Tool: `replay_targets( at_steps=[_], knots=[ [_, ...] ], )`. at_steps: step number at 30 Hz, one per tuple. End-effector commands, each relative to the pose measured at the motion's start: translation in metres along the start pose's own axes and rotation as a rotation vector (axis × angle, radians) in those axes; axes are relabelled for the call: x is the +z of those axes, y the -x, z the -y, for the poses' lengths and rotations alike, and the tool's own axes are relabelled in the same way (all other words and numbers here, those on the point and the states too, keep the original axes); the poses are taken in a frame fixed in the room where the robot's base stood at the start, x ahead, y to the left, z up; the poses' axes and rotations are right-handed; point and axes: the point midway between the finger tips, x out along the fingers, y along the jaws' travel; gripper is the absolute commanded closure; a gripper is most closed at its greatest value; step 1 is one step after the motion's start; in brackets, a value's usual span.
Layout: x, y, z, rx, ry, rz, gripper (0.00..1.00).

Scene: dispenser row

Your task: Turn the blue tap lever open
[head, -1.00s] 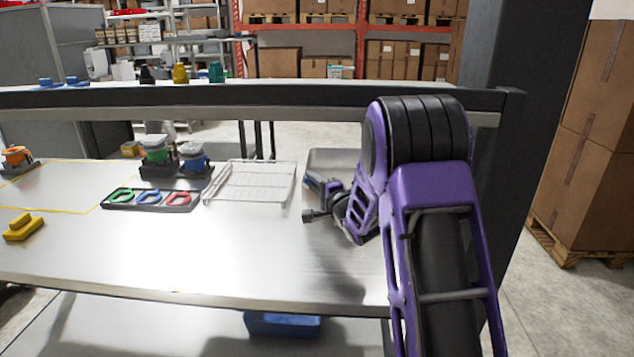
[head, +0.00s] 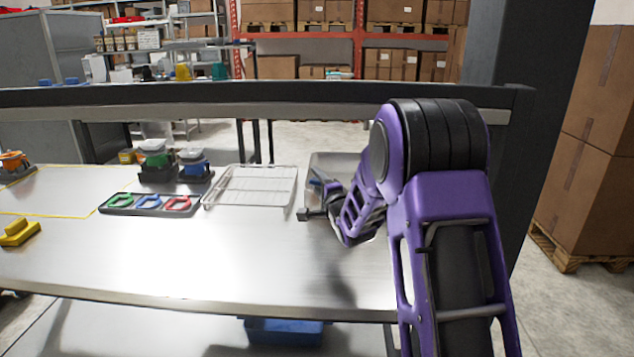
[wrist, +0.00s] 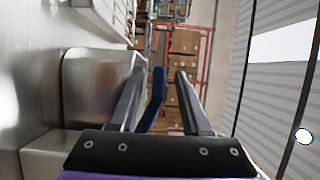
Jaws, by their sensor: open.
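The blue tap lever (wrist: 154,98) shows in the wrist view as a narrow, upright blue bar. It lies between the two dark fingers of my gripper (wrist: 160,82), with a visible gap on both sides in this view. I cannot tell how deep it sits between them. My gripper is open. In the head view my gripper (head: 324,191) is at the right end of the bench, in front of the metal basin (head: 345,158). There my wrist hides most of the lever and the tap.
A wire rack (head: 250,186) lies left of my gripper. A dark post (head: 510,150) stands right of my arm. The bench front is clear.

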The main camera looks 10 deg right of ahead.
Motion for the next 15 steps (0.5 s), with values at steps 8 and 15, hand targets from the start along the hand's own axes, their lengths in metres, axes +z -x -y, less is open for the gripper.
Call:
replay_targets(
  at_steps=[8, 15],
  knots=[
    [0.0, 0.004, -0.002, 0.003, -0.001, 0.0, 0.53],
    [-0.001, 0.038, 0.0, 0.003, -0.002, -0.001, 0.53]
  ],
)
